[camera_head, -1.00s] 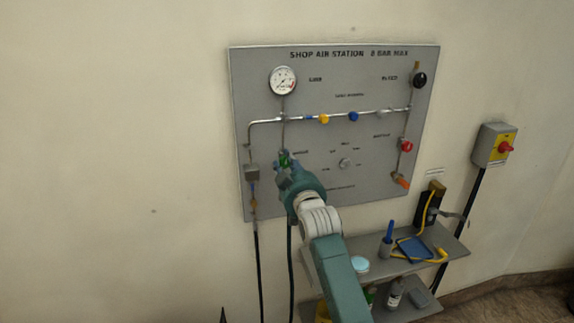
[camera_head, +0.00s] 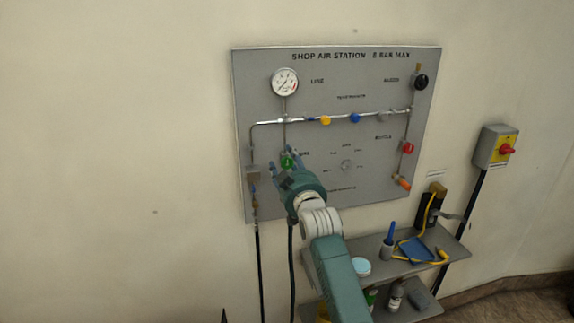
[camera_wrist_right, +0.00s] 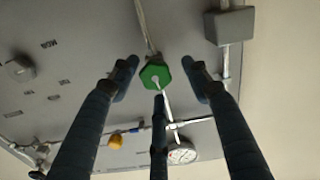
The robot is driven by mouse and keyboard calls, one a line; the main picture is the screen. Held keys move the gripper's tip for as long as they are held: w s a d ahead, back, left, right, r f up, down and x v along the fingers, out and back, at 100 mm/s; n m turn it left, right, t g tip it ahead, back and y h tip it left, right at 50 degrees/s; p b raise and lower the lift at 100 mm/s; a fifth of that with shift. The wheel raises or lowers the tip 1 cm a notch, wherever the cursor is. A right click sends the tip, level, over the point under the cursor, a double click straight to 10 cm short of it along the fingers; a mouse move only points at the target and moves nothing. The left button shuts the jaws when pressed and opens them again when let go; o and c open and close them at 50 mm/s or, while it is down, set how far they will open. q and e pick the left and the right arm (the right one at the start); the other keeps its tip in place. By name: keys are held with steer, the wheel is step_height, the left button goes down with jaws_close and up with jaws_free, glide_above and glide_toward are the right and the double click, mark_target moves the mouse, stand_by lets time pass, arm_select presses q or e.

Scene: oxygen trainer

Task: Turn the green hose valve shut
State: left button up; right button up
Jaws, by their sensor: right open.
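The green hose valve (camera_head: 287,161) is a small green knob on the lower left of the grey panel. It shows as a green hexagonal knob (camera_wrist_right: 155,75) in the right wrist view, with a pale centre. My right gripper (camera_head: 288,160) is at the knob, its fingers spread open around it. In the right wrist view the fingertips of the right gripper (camera_wrist_right: 160,76) stand left, right and below the knob, with gaps visible at the sides. I cannot tell whether the lower finger touches it. My left gripper is not in view.
The grey panel (camera_head: 330,70) carries a gauge (camera_head: 285,82), a pipe with yellow (camera_head: 326,120) and blue (camera_head: 355,118) knobs, and a red knob (camera_head: 408,148). A grey box (camera_wrist_right: 229,25) sits near the green knob. A shelf (camera_head: 325,262) with items stands below.

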steer(key=shift+s+d+f, duration=0.15)
steer(key=shift+s+d, duration=0.1)
steer(key=shift+s, duration=0.25)
steer(key=v, duration=0.6)
steer(key=shift+s, duration=0.2)
steer(key=shift+a, duration=0.1)
steer(key=w+n+b, duration=0.1)
steer(key=w+n, duration=0.1)
steer(key=n, duration=0.6)
steer(key=w+a+n+b, duration=0.1)
steer(key=w+n, duration=0.1)
steer(key=n, duration=0.6)
steer(key=w+n+b, duration=0.1)
steer(key=w+n, duration=0.2)
steer(key=n, duration=0.6)
steer(key=shift+a+f, duration=0.15)
steer(key=shift+f, duration=0.05)
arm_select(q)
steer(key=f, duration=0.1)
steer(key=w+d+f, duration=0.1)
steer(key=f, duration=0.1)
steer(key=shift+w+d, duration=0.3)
